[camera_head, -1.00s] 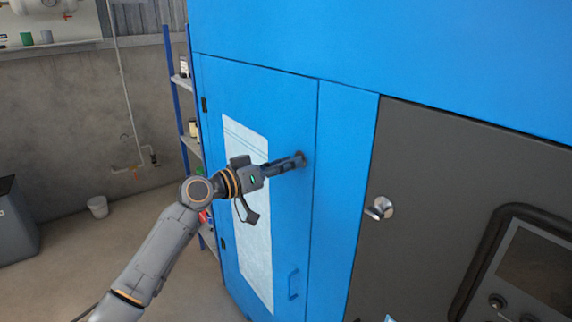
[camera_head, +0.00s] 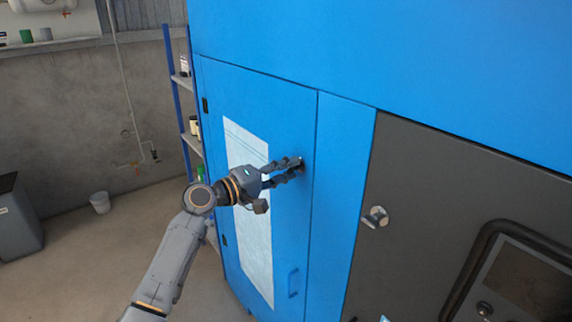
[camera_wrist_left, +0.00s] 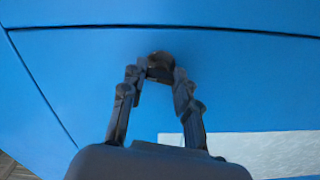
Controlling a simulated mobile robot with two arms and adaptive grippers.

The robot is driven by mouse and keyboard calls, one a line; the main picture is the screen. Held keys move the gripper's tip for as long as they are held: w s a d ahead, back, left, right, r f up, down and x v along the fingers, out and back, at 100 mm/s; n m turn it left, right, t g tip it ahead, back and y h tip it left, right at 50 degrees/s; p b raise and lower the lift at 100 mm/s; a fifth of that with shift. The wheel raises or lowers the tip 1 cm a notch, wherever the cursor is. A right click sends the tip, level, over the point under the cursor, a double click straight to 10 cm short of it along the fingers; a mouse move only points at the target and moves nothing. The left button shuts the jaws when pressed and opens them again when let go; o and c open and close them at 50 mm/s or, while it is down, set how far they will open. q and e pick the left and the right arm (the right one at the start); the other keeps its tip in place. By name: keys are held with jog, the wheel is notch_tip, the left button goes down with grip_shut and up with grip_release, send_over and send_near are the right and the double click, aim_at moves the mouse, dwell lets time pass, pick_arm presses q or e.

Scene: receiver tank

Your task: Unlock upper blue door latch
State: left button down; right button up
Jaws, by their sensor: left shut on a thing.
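The blue door (camera_head: 290,120) is closed flush in the blue cabinet, with a pale sheet (camera_head: 247,205) on its face. The upper latch (camera_wrist_left: 160,64) is a small dark round piece near the door's upper edge in the left wrist view. My left gripper (camera_head: 298,168) reaches it from the left, and its fingers are shut on the latch. In the left wrist view, the fingertips (camera_wrist_left: 158,74) sit on both sides of the latch and partly hide it. My right gripper is not in view.
A blue handle (camera_head: 293,283) is low on the door. A silver knob (camera_head: 376,217) sticks out of the dark grey panel (camera_head: 430,190) to the right. A shelf (camera_head: 184,85) stands behind the cabinet's left side.

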pick_arm(q)
jog(key=shift+n+p, duration=0.85)
jog(key=shift+n, duration=0.75)
jog(key=c, duration=1)
grip_release()
jog(key=v, duration=1.2)
